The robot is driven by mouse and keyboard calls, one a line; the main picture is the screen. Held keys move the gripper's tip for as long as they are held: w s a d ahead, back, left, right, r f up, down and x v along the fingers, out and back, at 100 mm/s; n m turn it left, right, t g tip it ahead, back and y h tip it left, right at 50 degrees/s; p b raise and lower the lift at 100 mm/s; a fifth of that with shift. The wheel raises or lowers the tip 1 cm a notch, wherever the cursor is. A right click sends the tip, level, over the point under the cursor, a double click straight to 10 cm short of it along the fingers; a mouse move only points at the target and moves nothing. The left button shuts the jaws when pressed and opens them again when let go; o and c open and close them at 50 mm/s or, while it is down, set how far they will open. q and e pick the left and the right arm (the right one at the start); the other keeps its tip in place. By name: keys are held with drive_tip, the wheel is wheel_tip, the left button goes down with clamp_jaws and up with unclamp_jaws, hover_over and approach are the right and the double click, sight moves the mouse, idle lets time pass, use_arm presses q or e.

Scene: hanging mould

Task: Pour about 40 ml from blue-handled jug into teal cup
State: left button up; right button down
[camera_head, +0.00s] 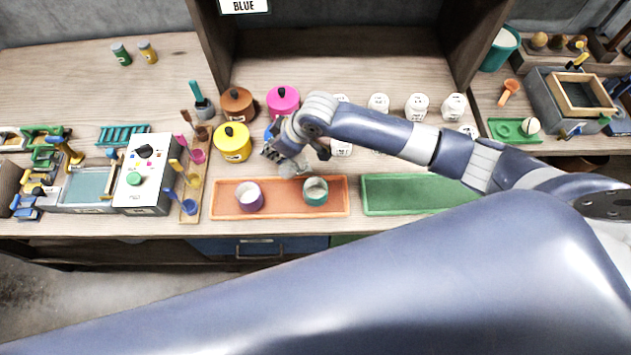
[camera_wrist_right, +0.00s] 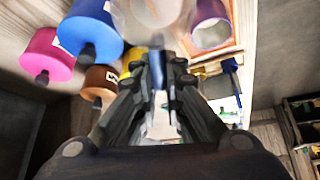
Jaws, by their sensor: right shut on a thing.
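My right gripper (camera_head: 284,150) is shut on the blue handle (camera_wrist_right: 157,72) of the translucent jug (camera_wrist_right: 150,14). In the head view the jug's pale body (camera_head: 293,168) is partly hidden by the gripper. It shows just behind and left of the teal cup (camera_head: 315,190), near its rim. I cannot tell how far the jug is tilted or how much liquid it holds. The teal cup stands upright on the right part of the orange tray (camera_head: 282,204). My left gripper is out of view.
A purple cup (camera_head: 249,196) stands on the tray's left part; it also shows in the wrist view (camera_wrist_right: 211,30). Yellow (camera_head: 233,142), brown (camera_head: 237,104), pink (camera_head: 283,100) and blue (camera_wrist_right: 88,30) lidded pots stand close behind. The green tray (camera_head: 420,192) at right looks empty.

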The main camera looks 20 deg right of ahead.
drive_tip(key=f+h+b, duration=0.1)
drive_tip(key=f, duration=0.1)
drive_tip(key=w+a+f+g+h+b, duration=0.1)
drive_tip(key=f+b, duration=0.1)
drive_tip(key=f, duration=0.1)
drive_tip(key=w+a+f+g+b, duration=0.1)
drive_tip(key=f, duration=0.2)
drive_tip(key=shift+w+h+b, duration=0.2)
drive_tip(key=shift+h+b, duration=0.15)
drive_tip(key=shift+h, duration=0.05)
drive_tip(key=shift+w+a+f+g+h+b, duration=0.2)
drive_tip(key=shift+f+g+h+b, duration=0.2)
drive_tip(key=shift+b, duration=0.3)
drive_tip(key=shift+w+a+f+g+h+b, duration=0.2)
drive_tip(key=shift+f+g+h+b, duration=0.2)
drive_tip(key=shift+b, duration=0.25)
